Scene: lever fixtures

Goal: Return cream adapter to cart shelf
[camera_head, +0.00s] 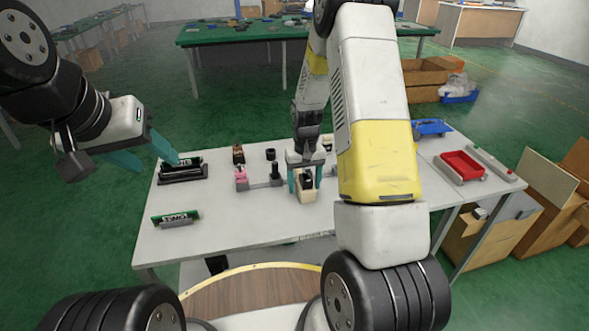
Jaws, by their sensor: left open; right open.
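The cream adapter (306,194) is a small block with a dark top, on the light grey table (240,225) near its middle. My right gripper (305,178) comes down over it from above. Its teal fingers are open, one on each side of the adapter; I cannot tell if they touch it. My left gripper (147,158) is open and empty above the table's left edge, with its teal fingers apart. I cannot clearly make out a cart shelf. My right arm hides part of the table.
A pink part (241,180) and a black lever (275,171) stand left of the adapter. Green-labelled black fixtures (182,172) are at the left. A blue tray (432,128) and a red tray (463,165) lie at the right. The front middle of the table is clear.

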